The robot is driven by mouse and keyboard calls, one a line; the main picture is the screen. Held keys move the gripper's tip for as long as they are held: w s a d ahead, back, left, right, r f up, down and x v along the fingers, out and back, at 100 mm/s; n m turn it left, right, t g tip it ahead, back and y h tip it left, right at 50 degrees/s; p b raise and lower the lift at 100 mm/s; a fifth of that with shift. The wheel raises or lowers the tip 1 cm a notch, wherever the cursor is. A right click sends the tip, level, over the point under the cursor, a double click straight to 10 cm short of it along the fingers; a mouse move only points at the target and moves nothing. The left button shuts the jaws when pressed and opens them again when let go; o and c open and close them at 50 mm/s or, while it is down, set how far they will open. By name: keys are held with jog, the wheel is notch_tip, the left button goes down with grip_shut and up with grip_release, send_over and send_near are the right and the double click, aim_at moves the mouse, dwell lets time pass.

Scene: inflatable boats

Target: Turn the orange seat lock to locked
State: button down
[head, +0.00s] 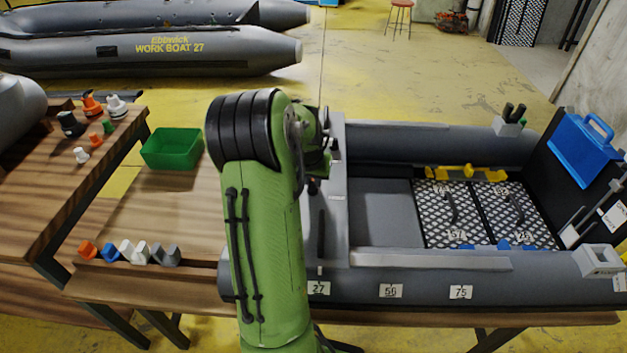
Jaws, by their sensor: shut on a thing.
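The grey seat board (338,215) lies across the inflatable boat (430,140), with a dark strip on its face. My green arm stands in front of its left part. My gripper (314,186) is at the seat board, mostly hidden behind my own wrist; only a small dark part shows. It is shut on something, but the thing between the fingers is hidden. I see no orange lock on the seat; that part is covered by my arm, so its setting cannot be told.
Left on the wooden table are a green bin (172,148) and a row of orange, blue, white and grey clips (130,252). Valve-like parts (92,104) stand on the far left table. A blue case (583,148) is at the boat's right end. Number tags (390,291) mark the near tube.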

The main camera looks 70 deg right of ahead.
jog(key=shift+n+t, duration=0.4)
jog(key=shift+n, duration=0.5)
jog(key=c, duration=1)
grip_release()
jog(key=shift+c, duration=0.2)
jog(key=p+v, duration=0.4)
jog(key=v, duration=1.1)
jog(key=shift+r, duration=0.4)
